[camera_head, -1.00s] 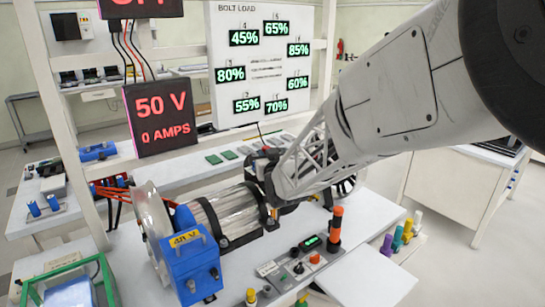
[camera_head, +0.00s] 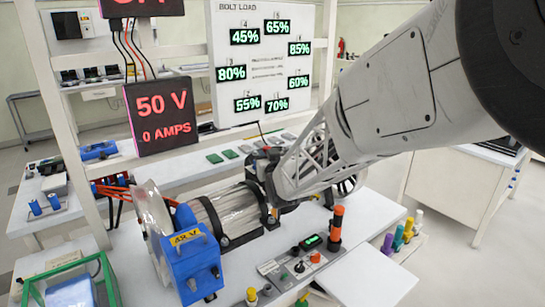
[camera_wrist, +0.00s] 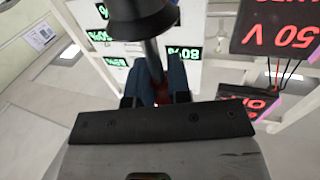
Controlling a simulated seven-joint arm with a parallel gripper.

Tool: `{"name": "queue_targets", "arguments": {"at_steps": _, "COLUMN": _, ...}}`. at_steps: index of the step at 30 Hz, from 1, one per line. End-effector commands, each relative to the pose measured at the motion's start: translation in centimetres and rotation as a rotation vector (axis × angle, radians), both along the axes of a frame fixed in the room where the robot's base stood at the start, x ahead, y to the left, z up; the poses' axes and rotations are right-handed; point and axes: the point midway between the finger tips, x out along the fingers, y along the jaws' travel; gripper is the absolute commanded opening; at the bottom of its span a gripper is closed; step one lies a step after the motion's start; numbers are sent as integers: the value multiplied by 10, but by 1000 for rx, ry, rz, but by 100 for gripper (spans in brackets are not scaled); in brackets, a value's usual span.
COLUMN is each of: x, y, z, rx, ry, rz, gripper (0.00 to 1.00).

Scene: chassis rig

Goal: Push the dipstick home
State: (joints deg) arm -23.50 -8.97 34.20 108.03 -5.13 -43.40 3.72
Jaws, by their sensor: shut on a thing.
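My gripper (camera_wrist: 155,88) has dark blue fingers and is shut on a slim dark shaft (camera_wrist: 152,58), which I take to be the dipstick. A little red shows between the fingers. The shaft runs up to a wider dark round part (camera_wrist: 140,18) at the top of the wrist view; how they join is hard to tell. In the head view my gripper is at the far end of the ribbed metal cylinder (camera_head: 232,208) of the rig. There my arm and dark parts hide most of the dipstick, and its depth cannot be seen.
A blue 48 V box (camera_head: 190,262) and a clear disc (camera_head: 152,225) stand at the rig's left end. A control panel (camera_head: 293,265) with an orange-topped post (camera_head: 336,222) is in front. A 50 V display (camera_head: 160,115) and bolt-load board (camera_head: 262,110) stand behind.

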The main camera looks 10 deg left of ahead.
Motion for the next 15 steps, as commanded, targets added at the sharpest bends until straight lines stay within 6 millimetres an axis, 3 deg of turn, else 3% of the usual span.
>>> {"name": "queue_targets", "arguments": {"at_steps": 2, "x": 0, "y": 0, "z": 0, "rx": 0, "ry": 0, "rz": 0, "gripper": 0}}
{"name": "queue_targets", "arguments": {"at_steps": 3, "x": 0, "y": 0, "z": 0, "rx": 0, "ry": 0, "rz": 0, "gripper": 20}}
{"name": "queue_targets", "arguments": {"at_steps": 9, "x": 0, "y": 0, "z": 0, "rx": 0, "ry": 0, "rz": 0, "gripper": 48}}
{"name": "queue_targets", "arguments": {"at_steps": 15, "x": 0, "y": 0, "z": 0, "rx": 0, "ry": 0, "rz": 0, "gripper": 48}}
